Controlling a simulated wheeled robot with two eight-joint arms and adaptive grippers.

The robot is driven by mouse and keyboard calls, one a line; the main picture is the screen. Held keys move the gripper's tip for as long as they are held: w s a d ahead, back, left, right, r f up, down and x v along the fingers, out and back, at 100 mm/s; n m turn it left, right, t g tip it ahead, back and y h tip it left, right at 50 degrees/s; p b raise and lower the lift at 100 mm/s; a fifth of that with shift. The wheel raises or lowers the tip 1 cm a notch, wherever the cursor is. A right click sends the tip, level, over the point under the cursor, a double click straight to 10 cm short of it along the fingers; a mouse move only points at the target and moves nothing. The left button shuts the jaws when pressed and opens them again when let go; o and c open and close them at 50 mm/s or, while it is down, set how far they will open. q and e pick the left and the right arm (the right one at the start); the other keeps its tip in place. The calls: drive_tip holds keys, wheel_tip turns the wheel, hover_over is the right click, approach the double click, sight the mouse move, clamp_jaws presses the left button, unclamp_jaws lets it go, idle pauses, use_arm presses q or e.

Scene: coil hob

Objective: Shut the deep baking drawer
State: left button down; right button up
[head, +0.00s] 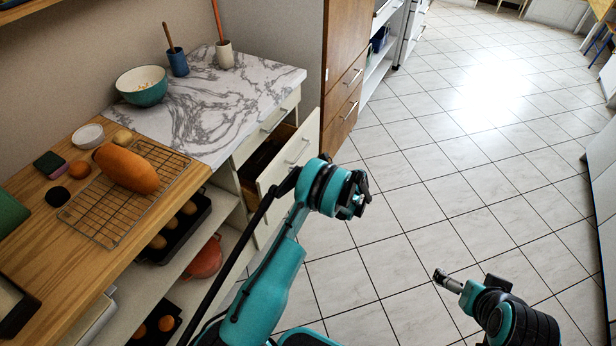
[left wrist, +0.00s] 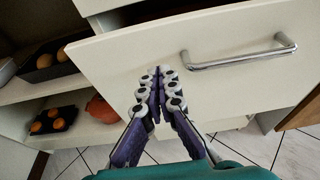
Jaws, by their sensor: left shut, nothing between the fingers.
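The deep baking drawer (head: 289,165) stands pulled out below the marble-topped counter, with its dark inside showing behind a cream front. In the left wrist view its front panel (left wrist: 120,65) and bar handle (left wrist: 240,52) fill much of the picture. My left gripper (head: 356,206) is in front of the drawer. In the left wrist view the left gripper (left wrist: 158,72) is shut and empty, its fingertips over the panel, left of the handle; whether they touch it I cannot tell. My right gripper (head: 441,276) is over the floor at lower right, away from the drawer; its finger gap is unclear.
A closed drawer (head: 272,120) is above the open one. Open shelves to the left hold dark trays (head: 183,225) and an orange-red pot (head: 205,260). A wooden cabinet (head: 345,75) stands beyond. The tiled floor (head: 420,170) to the right is clear.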

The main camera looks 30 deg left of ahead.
sight(280, 166)
use_arm(q)
drive_tip(key=a+b, duration=0.1)
drive_tip(key=a, duration=0.2)
drive_tip(key=shift+w+a, duration=0.1)
drive_tip(key=shift+a, duration=0.15)
drive_tip(key=shift+r, duration=0.1)
drive_tip(key=a, duration=1)
drive_tip(key=shift+w+a, duration=0.15)
